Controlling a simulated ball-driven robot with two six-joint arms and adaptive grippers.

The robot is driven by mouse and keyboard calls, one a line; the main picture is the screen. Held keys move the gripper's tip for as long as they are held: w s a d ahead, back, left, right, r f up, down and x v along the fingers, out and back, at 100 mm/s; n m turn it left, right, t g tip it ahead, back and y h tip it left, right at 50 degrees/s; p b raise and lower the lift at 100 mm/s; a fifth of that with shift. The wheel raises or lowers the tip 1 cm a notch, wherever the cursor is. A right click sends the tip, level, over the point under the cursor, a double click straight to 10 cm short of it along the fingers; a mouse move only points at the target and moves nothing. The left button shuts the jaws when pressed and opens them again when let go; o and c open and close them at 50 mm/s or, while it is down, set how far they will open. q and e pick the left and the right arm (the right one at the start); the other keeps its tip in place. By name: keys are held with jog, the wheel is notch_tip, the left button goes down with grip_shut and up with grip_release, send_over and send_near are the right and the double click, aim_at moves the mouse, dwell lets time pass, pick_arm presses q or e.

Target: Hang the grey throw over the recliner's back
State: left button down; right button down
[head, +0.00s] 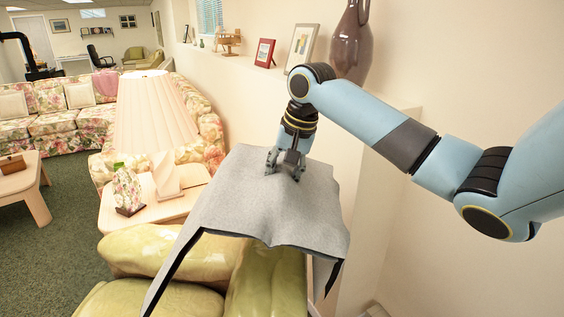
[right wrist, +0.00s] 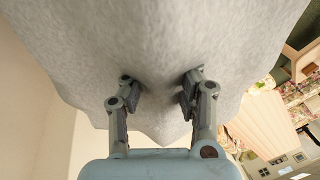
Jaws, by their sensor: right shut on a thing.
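The grey throw (head: 255,208) is spread over the right part of the olive-green recliner (head: 150,250), with a front corner hanging down at the lower left and another at the right. It hides much of the recliner's back; I cannot tell how much of it rests there. My right gripper (head: 286,168) is shut on the throw near its far upper part, above the recliner. In the right wrist view the throw (right wrist: 150,40) fills the upper middle, with the fingers of my right gripper (right wrist: 160,90) at its cloth. My left gripper is not in view.
A side table (head: 180,207) with a pleated lamp (head: 155,112) and a floral ornament (head: 127,190) stands left of the throw. A ledge behind holds picture frames (head: 301,47) and a tall brown vase (head: 351,42). A wall is close on the right. Green carpet (head: 65,235) is open at left.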

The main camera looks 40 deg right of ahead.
aim_at(292, 193)
notch_tip(292, 193, down, 11)
jog(key=b, duration=0.3)
jog(key=shift+w+d+f, duration=0.1)
jog(key=shift+d+f, duration=0.05)
jog(key=shift+f, duration=0.5)
jog(key=c, duration=0.9)
grip_release()
jog(key=shift+r, duration=0.1)
jog(key=v, duration=1.1)
jog(key=shift+r, duration=0.4)
